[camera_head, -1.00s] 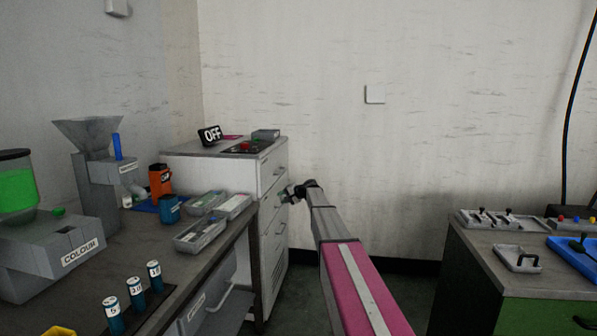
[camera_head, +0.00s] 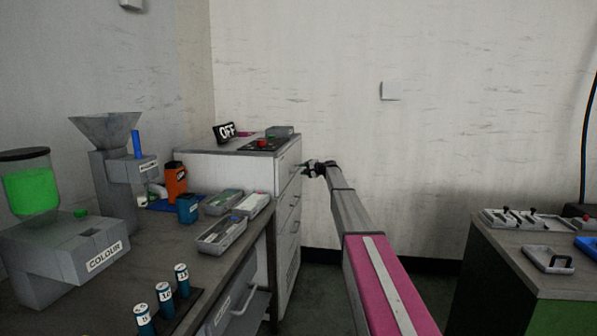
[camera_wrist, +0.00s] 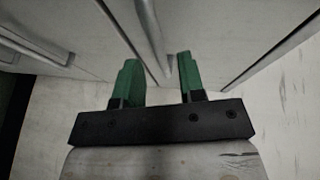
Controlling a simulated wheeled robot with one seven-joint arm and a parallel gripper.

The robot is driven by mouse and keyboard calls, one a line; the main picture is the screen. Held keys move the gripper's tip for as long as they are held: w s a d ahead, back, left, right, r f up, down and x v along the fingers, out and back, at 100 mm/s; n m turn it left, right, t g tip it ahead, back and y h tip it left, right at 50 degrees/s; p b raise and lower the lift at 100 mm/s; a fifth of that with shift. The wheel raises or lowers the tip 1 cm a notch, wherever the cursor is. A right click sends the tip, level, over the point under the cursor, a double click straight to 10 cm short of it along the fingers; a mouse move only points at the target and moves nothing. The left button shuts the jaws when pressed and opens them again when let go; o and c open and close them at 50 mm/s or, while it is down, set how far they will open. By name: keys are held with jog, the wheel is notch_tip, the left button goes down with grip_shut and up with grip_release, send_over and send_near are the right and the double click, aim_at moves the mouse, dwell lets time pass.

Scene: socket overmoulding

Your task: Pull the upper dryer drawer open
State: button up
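The dryer (camera_head: 225,160) is a pale grey cabinet at the end of the bench, with drawers on its right-hand face. Its upper drawer (camera_head: 288,168) looks closed. My gripper (camera_head: 308,169) is at the height of that drawer, just in front of it. In the wrist view my gripper (camera_wrist: 160,75) has two green fingers apart. A bar handle (camera_wrist: 151,40) runs between them, with visible gaps on both sides. Which handle it is cannot be told from the wrist view alone. The fingertips are close to the drawer face; contact is unclear.
A box with an OFF sign (camera_head: 225,131) and a red-button panel (camera_head: 262,144) are on the dryer. Grey trays (camera_head: 222,236) and a colour machine (camera_head: 70,255) stand on the left bench. A green-sided cabinet (camera_head: 500,290) stands right. Floor between is free.

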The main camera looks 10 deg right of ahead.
aim_at(298, 169)
jog(key=shift+x, duration=1.8)
grip_shut()
jog(key=s+d, duration=0.4)
jog(key=d, duration=0.9)
jog(key=s+d, duration=0.5)
jog(key=d, duration=0.9)
jog(key=shift+d, duration=0.15)
grip_release()
jog(key=v, duration=1)
jog(key=shift+s+d, duration=0.2)
jog(key=shift+s, duration=0.05)
